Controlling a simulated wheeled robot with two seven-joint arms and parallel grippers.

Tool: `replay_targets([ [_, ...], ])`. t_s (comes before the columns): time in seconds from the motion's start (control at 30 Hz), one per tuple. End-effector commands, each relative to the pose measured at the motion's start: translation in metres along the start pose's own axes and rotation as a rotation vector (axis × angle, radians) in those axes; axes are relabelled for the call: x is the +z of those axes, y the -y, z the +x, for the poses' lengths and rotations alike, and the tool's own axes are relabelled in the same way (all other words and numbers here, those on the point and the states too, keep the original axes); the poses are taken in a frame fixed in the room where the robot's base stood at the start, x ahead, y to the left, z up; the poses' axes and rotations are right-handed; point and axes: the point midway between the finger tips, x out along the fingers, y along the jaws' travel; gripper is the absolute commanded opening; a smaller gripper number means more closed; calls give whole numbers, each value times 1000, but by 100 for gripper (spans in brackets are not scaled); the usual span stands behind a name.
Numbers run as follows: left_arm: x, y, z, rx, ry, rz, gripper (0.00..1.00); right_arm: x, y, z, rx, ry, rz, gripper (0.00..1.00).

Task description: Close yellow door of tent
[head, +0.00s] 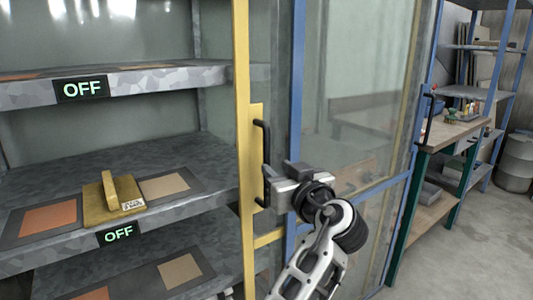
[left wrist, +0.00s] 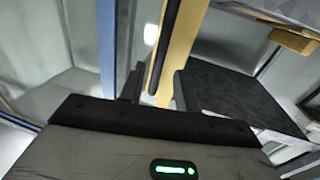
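The yellow door (head: 243,85) stands upright at the middle of the head view, with open shelves showing to its left. Its long black handle (head: 262,160) is a vertical bar on a yellow plate. My left gripper (head: 275,183) is at the lower half of this handle. In the left wrist view, the fingers of my left gripper (left wrist: 157,88) are apart, with the black handle (left wrist: 166,42) lined up between them and the yellow frame (left wrist: 180,48) just behind. Gaps show beside the bar; contact cannot be told. My right gripper is in neither view.
A blue-framed glass door (head: 297,75) with its own black handle (head: 427,105) stands at the right. Grey shelves with OFF signs (head: 81,89) and a yellow block tool (head: 113,199) are at left. A workbench (head: 455,131) stands at far right beside clear floor.

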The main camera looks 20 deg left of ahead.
Motion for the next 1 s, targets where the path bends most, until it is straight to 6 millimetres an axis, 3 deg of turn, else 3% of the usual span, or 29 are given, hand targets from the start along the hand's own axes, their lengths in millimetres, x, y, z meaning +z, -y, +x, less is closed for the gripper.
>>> replay_targets([
  [0.1,-3,0,26,-2,-2,3,33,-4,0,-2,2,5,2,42],
  [0.3,-1,0,55,-1,-1,1,33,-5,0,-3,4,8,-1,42],
  [0.5,0,0,66,1,0,-1,33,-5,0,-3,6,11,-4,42],
  [0.77,0,0,67,1,1,-1,33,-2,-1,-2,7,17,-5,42],
  [0.87,0,0,67,1,1,-1,5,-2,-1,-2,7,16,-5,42],
  [0.9,0,0,67,1,1,-1,0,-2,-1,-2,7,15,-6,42],
  [1.0,0,0,67,1,1,0,0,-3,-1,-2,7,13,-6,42],
])
